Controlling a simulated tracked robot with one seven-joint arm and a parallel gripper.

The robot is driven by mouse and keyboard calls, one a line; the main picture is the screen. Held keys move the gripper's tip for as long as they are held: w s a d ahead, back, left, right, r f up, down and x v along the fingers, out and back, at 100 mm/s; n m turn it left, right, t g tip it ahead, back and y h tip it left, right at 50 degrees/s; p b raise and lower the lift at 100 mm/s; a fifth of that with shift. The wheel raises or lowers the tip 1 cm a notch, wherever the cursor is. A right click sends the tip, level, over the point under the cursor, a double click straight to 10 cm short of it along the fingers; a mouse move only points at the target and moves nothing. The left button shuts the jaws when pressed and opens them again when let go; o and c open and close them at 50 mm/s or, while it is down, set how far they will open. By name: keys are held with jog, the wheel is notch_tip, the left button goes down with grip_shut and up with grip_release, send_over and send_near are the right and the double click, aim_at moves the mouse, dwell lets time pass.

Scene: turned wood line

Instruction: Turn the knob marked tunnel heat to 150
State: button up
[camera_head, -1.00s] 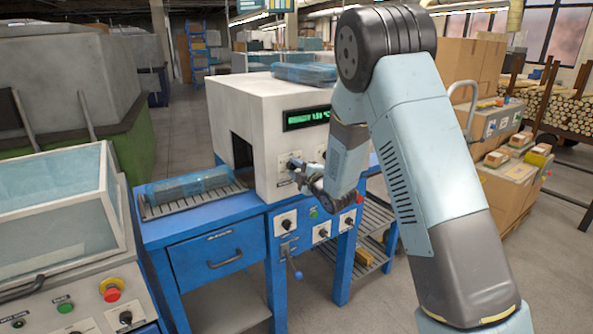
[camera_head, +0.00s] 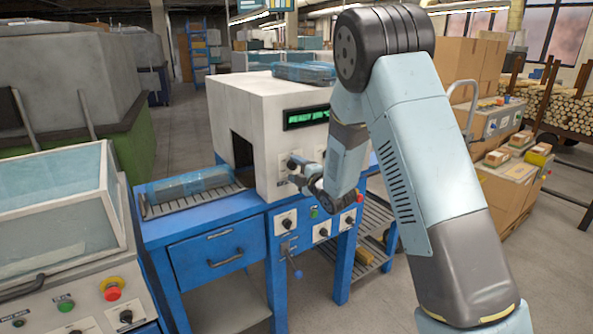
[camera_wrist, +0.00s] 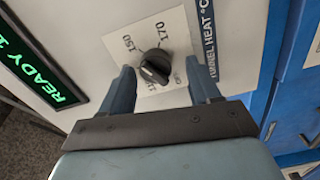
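The tunnel heat knob (camera_wrist: 155,65) is a small black knob on a white dial plate (camera_wrist: 122,38) marked 150 and 170; other marks are partly hidden. The label beside it reads TUNNEL HEAT °C. The knob (camera_head: 293,163) also shows on the front of the white tunnel housing in the head view. I cannot clearly read where its pointer stands. My gripper (camera_wrist: 160,70) is open, with one finger on each side of the knob in the wrist view and a gap to each. In the head view my gripper (camera_head: 299,178) is close to the panel, just below the knob.
A green-lit display (camera_head: 307,118) above the knob starts with READY; its number is not legible. More black knobs (camera_head: 286,223) and a blue-handled lever (camera_head: 297,273) are on the blue frame below. A wrapped blue pack (camera_head: 188,186) lies on the rollers at left.

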jog(key=shift+d+r, duration=0.1)
jog(key=shift+s+d, duration=0.35)
jog(key=shift+s, duration=0.15)
jog(key=v, duration=1.2)
jog(key=shift+s, duration=0.15)
jog(key=shift+d, duration=0.1)
jog(key=s+d+r+m+g+h, duration=0.1)
jog(key=s+d+r+m+h, duration=0.25)
jog(key=d+r+m, duration=0.3)
jog(key=s+d+r+m+g+h, duration=0.2)
jog(key=s+d+r+m+h, duration=0.1)
jog(key=d+r+m+h, duration=0.3)
jog(key=s+d+r+m+g, duration=0.2)
jog(key=s+m, duration=0.3)
jog(key=s, duration=0.8)
jog(key=s+d+r+m+g, duration=0.2)
jog(key=s+m+g, duration=0.2)
jog(key=s, duration=1)
jog(key=shift+d+m, duration=0.15)
jog(key=shift+m, duration=0.7)
